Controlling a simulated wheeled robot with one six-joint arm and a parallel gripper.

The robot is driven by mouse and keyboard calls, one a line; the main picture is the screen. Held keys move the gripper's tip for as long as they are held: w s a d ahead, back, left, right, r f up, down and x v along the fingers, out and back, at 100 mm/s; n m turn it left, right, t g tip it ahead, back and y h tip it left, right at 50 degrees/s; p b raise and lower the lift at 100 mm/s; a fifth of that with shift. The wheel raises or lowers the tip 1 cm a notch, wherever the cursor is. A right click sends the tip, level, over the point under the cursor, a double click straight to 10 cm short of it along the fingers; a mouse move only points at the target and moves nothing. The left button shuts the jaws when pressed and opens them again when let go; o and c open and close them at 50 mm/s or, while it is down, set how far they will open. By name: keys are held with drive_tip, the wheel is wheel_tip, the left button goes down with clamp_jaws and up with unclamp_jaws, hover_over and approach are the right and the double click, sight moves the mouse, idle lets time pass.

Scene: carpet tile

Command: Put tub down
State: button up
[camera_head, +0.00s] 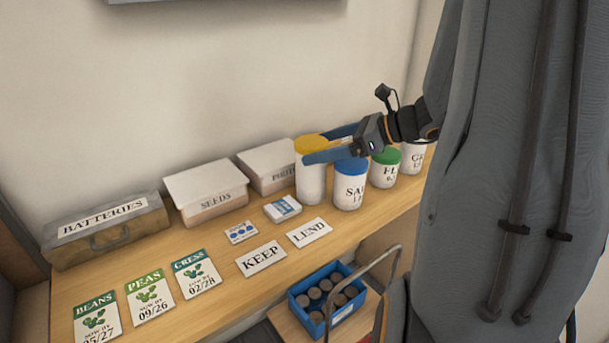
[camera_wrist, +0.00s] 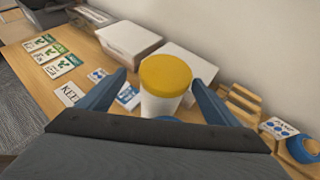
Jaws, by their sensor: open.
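A white tub with a yellow lid (camera_head: 311,182) stands upright on the wooden shelf (camera_head: 215,290). It also shows in the wrist view (camera_wrist: 164,86), between the two blue fingers. My gripper (camera_head: 322,146) is open, with one finger on each side of the tub near its lid. In the wrist view there looks to be a gap between the tub and each finger of my gripper (camera_wrist: 162,92). The tub's label is not visible from either camera.
A blue-lidded tub (camera_head: 350,185), a green-lidded tub (camera_head: 384,168) and another labelled tub (camera_head: 412,157) stand to the right. A SEEDS box (camera_head: 206,190), a PHOTOS box (camera_head: 267,165) and a BATTERIES case (camera_head: 106,231) line the wall. KEEP (camera_head: 261,258) and LEND (camera_head: 309,233) cards lie in front.

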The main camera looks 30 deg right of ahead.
sight(298, 151)
drive_tip(key=shift+x, duration=1.25)
drive_tip(key=shift+w+d+p+x, duration=0.15)
drive_tip(key=shift+p+x, duration=0.4)
drive_tip(key=shift+x, duration=0.75)
drive_tip(key=shift+w+d+p+x, duration=0.15)
drive_tip(key=shift+p+x, duration=0.4)
drive_tip(key=shift+x, duration=0.75)
drive_tip(key=c, duration=1.9)
clamp_jaws()
drive_tip(key=shift+r, duration=0.15)
